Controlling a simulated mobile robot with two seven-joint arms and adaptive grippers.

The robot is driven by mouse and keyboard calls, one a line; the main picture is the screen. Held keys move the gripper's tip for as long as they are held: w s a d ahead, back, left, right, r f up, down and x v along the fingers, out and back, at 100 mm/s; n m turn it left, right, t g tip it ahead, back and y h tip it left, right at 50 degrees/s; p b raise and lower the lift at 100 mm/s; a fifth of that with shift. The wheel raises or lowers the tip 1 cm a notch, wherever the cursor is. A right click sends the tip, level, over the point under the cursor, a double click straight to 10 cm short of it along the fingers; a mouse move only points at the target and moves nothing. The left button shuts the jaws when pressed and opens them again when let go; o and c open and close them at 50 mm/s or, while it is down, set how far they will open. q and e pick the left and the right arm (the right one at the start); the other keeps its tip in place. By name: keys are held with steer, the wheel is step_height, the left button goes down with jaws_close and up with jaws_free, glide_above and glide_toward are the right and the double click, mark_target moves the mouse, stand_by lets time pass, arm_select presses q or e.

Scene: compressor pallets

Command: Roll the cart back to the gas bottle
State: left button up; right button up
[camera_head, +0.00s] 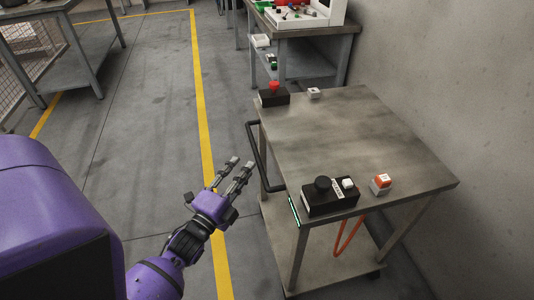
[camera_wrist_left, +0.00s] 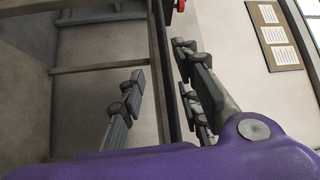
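The cart (camera_head: 330,128) is a grey metal table on legs with a lower shelf, standing at the right by the wall. Its black handle (camera_head: 256,160) sticks out from its left side. My left gripper (camera_head: 216,181) is open and empty, a little left of the handle and apart from it. In the left wrist view the open fingers (camera_wrist_left: 160,64) show with a dark bar running between them in the picture; I cannot tell its depth. My right gripper is in neither view. No gas bottle shows.
On the cart are a black box with a red button (camera_head: 274,97), a black device with a knob (camera_head: 330,196) and an orange-white block (camera_head: 381,184). A workbench (camera_head: 315,38) stands behind. The floor left of the yellow line (camera_head: 203,120) is clear.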

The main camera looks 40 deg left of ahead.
mark_target(256, 150)
arm_select(q)
steer(key=w, duration=0.2)
steer(key=w+r, duration=0.1)
steer(key=w, duration=0.2)
steer(key=w+a, duration=0.1)
steer(key=w, duration=0.2)
steer(key=shift+r, duration=0.35)
jaws_close()
